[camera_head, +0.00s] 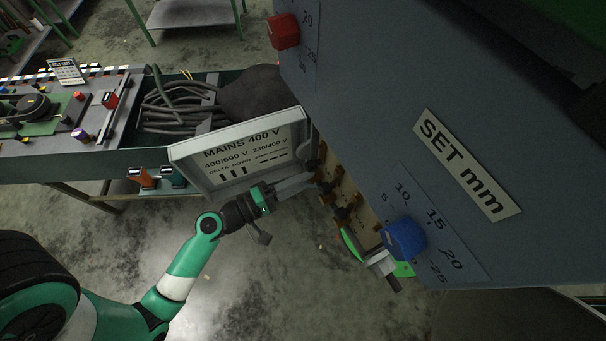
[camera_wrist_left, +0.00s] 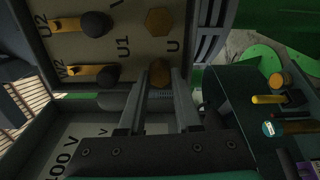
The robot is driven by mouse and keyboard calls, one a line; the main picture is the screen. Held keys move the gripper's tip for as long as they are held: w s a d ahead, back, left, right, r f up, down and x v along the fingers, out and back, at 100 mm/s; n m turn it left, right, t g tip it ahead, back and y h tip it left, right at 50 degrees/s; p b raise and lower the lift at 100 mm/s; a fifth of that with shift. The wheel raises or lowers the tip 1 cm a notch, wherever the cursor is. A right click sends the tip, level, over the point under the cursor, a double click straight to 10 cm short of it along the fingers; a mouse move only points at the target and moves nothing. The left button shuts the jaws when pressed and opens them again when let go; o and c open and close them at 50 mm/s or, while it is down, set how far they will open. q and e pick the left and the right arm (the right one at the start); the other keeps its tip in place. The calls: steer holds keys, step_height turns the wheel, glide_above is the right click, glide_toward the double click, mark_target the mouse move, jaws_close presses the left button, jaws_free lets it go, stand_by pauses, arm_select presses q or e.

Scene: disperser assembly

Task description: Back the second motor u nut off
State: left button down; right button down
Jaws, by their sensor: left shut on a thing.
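My left gripper (camera_head: 308,178) reaches the terminal board (camera_head: 345,200) beside the open lid. In the left wrist view its two long fingers (camera_wrist_left: 160,78) are shut on a brass nut (camera_wrist_left: 159,72) at the board's lower edge, below the letter U. Another brass hex nut (camera_wrist_left: 159,21) sits above that letter, clear of the fingers. The nut in the fingers is hidden in the head view, and I cannot tell how far it is threaded on. My right gripper is not in view.
Dark-headed posts with brass links (camera_wrist_left: 92,75) stand left of the fingers. The lid marked MAINS 400 V (camera_head: 240,155) stands close to the gripper. A large grey panel (camera_head: 450,110) with a blue knob (camera_head: 404,238) overhangs the right. A bench (camera_head: 75,160) stands left; open floor lies below.

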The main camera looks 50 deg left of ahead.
arm_select(q)
steer(key=shift+n+p, duration=0.6)
steer(key=shift+n, duration=1.3)
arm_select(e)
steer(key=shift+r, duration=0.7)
arm_select(q)
steer(key=c, duration=0.6)
jaws_free()
